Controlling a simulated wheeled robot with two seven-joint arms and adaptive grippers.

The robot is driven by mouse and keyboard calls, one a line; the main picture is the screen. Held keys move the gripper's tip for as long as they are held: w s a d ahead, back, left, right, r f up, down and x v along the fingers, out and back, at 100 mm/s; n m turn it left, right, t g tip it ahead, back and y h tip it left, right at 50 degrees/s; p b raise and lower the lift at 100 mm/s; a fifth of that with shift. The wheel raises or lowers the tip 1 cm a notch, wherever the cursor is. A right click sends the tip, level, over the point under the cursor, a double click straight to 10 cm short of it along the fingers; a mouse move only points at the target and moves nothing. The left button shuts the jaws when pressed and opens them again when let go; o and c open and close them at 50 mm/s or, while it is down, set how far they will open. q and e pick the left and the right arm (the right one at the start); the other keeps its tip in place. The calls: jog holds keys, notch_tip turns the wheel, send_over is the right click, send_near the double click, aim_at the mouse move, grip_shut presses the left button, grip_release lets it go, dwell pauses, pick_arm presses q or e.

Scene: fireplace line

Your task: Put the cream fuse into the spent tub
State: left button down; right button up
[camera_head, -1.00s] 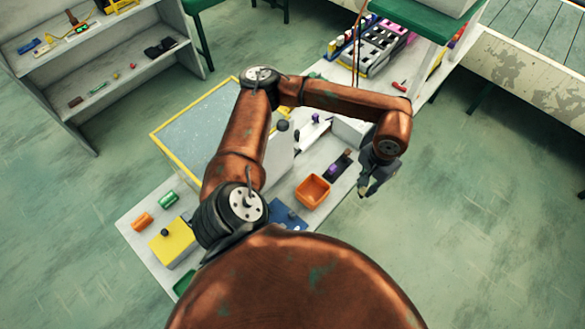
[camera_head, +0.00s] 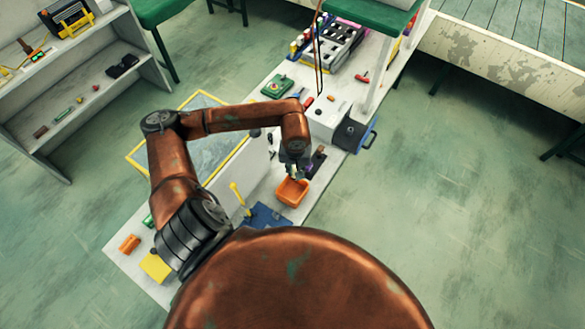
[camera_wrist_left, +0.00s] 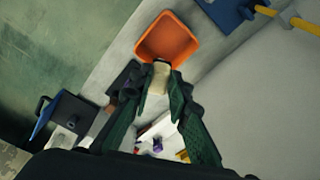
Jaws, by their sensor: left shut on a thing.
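My left gripper (camera_head: 294,172) is shut on the cream fuse (camera_wrist_left: 158,78), which shows between its fingertips in the left wrist view. The gripper (camera_wrist_left: 160,88) hangs at the far edge of a square, open-topped orange tub (camera_head: 291,202). In the left wrist view the fuse overlaps the near rim of the tub (camera_wrist_left: 166,18), and the part of the tub that shows looks empty. I cannot read any label that marks it as the spent tub. The height of the fuse above the rim is hard to tell. My right gripper is not in view.
A dark block (camera_head: 317,160) lies just beyond the tub. A blue base (camera_head: 266,215) with a yellow lever (camera_head: 239,195) stands left of it. A grey box (camera_head: 326,118) and a blue-handled dark box (camera_head: 352,136) stand farther back. Open floor lies to the right.

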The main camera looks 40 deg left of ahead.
pick_arm(q)
jog(key=shift+s+a+f, duration=0.2)
jog(key=shift+a, duration=0.25)
jog(key=shift+f, duration=0.25)
notch_tip(320, 180, down, 8)
jog(key=b, duration=0.3)
jog(key=shift+r, duration=0.15)
jog(key=c, duration=1.7)
grip_release()
jog(key=shift+c, duration=0.2)
jog(key=shift+r, duration=0.15)
